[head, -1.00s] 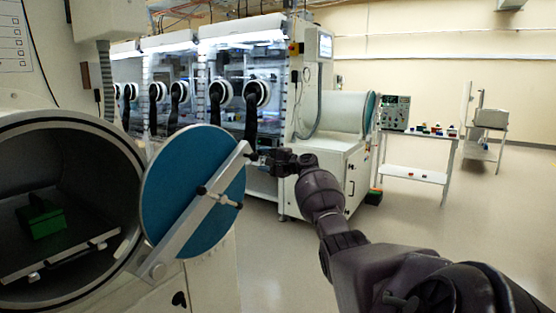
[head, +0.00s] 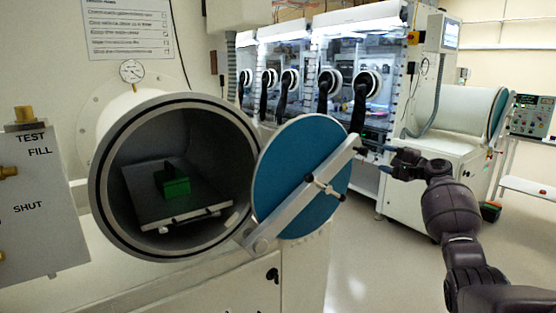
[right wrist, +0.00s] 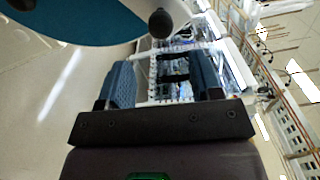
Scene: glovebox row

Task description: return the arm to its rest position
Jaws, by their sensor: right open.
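My right gripper (head: 375,160) is open and empty. It is just right of the upper end of the grey bar (head: 300,195) across the round blue door (head: 283,165). In the right wrist view its two blue-padded fingers (right wrist: 162,78) stand apart, with nothing between them. A dark round knob (right wrist: 160,23) shows beyond the fingers, near the door's blue edge (right wrist: 70,18); a small gap seems to separate them. My right arm reaches in from the lower right. My left gripper is not in view.
The round chamber (head: 100,190) stands open at left, with a green block (head: 173,181) on its tray (head: 150,213). A valve panel (head: 35,205) is at far left. Gloveboxes (head: 345,70) line the back. Bare floor (head: 360,265) lies below the gripper.

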